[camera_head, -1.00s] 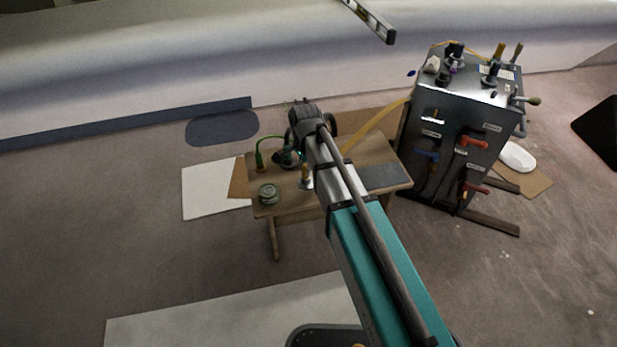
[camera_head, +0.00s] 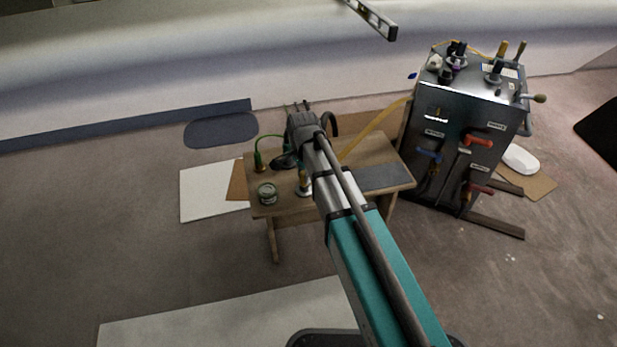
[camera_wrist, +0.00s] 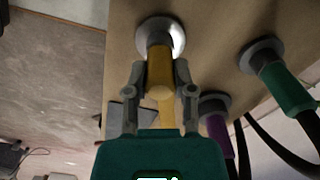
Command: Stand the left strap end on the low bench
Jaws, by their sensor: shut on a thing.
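In the wrist view my gripper (camera_wrist: 160,78) is shut on the yellow strap end (camera_wrist: 160,67), one finger on each side. This end has a round silvery foot that faces the wooden top of the low bench (camera_wrist: 212,22). The foot is at or just above the bench; I cannot tell whether it touches. In the head view the yellow end (camera_head: 303,176) looks upright over the front part of the bench (camera_head: 345,195). My arm and wrist hide most of my gripper there. The yellow strap (camera_head: 375,131) runs from behind my arm to the dark cabinet.
A green end (camera_wrist: 285,88) and a purple end (camera_wrist: 216,125) with round feet are right of my fingers. The bench also holds a green-hosed fitting (camera_head: 259,162), a round tin (camera_head: 267,193) and a grey mat (camera_head: 384,178). The dark cabinet (camera_head: 458,125) stands at right.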

